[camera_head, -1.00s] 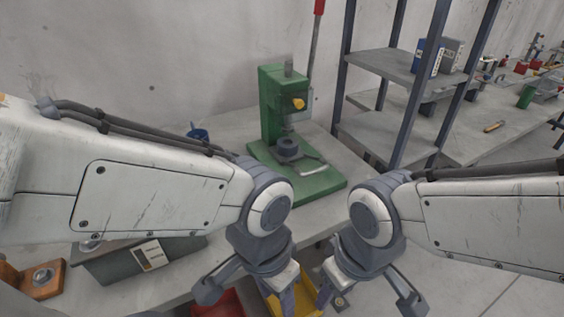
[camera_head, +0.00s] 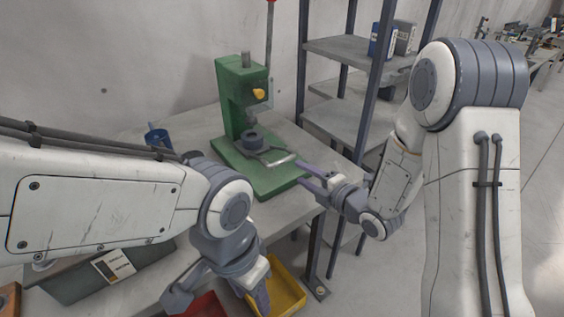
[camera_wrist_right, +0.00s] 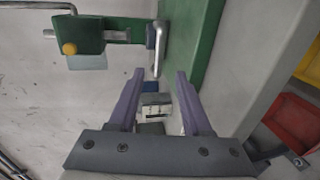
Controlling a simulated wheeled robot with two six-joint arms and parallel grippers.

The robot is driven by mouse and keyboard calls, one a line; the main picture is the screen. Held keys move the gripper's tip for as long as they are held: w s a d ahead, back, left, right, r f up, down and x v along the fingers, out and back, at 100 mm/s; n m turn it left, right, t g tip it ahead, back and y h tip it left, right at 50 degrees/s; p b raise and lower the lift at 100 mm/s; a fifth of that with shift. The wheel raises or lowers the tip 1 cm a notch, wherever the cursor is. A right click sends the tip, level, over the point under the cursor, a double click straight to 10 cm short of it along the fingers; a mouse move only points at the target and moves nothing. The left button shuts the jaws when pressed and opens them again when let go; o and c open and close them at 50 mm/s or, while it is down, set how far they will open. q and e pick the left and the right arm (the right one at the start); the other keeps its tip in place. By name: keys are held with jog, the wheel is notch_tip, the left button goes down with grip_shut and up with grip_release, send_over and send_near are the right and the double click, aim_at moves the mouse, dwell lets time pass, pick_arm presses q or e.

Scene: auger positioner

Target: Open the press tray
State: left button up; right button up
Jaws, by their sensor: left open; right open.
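The green press (camera_head: 240,100) stands on the workbench. A dark round piece (camera_head: 253,141) sits low on it, and a pale metal handle (camera_head: 281,161) sticks out over its green base (camera_head: 262,182) toward my right gripper. My right gripper (camera_head: 303,176) is open, its two purple fingers pointing left at the handle's end. In the right wrist view, the handle (camera_wrist_right: 155,46) reaches down between the open fingertips (camera_wrist_right: 160,74); I cannot tell whether they touch it. My left gripper (camera_head: 262,294) is open and points down near the yellow bin, away from the press.
A yellow bin (camera_head: 288,290) and a red bin (camera_head: 200,308) are below, near my left gripper. A grey box (camera_head: 75,280) and a blue cup (camera_head: 157,138) are at the left. A metal shelf rack (camera_head: 345,48) stands right of the press, behind my right arm.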

aim_at(283, 163)
jog(key=p+x, duration=0.2)
jog(key=x, duration=0.8)
jog(key=shift+w, duration=0.1)
grip_shut()
dwell(1.2)
